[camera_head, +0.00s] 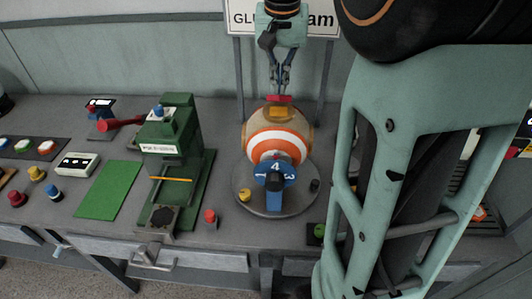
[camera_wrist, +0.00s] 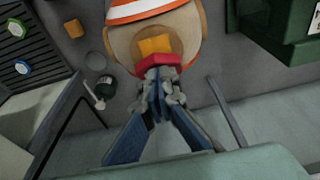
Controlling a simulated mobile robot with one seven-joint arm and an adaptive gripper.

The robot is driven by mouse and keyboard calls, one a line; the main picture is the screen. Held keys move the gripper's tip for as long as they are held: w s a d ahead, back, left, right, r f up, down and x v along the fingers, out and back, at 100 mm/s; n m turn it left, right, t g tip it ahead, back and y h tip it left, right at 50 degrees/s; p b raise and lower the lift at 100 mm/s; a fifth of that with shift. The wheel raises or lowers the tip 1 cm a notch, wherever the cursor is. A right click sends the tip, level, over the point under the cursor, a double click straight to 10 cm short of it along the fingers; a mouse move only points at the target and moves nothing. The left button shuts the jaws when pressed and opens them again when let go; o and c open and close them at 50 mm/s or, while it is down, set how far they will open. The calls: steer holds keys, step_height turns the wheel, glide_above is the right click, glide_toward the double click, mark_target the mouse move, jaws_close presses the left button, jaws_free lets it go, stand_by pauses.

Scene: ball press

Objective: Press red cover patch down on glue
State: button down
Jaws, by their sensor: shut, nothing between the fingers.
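The ball (camera_head: 277,142), with orange and white stripes and a tan top, sits on the round grey base of a stand. The red cover patch (camera_head: 279,98) is on the ball's top; in the wrist view the red patch (camera_wrist: 158,63) lies right at my fingertips. An orange patch (camera_wrist: 156,46), perhaps the glue, shows beside the red one on the tan surface. My gripper (camera_head: 280,86) points down over the ball, shut with nothing between its fingers. Its tips overlap the red patch in view; I cannot tell whether they touch it. The fingers hide part of the patch.
A blue numbered knob (camera_head: 274,180) stands in front of the ball. A green press (camera_head: 172,150) and a green mat (camera_head: 108,190) are to the left. A white sign (camera_head: 244,19) on posts stands behind. My arm hides the bench's right side.

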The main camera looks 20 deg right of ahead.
steer(key=shift+s+f+b, duration=0.1)
steer(key=shift+f+b, duration=0.9)
steer(key=shift+f, duration=0.4)
step_height(320, 180, up, 9)
steer(key=p, duration=0.8)
steer(key=shift+r, duration=0.1)
stand_by(0.7)
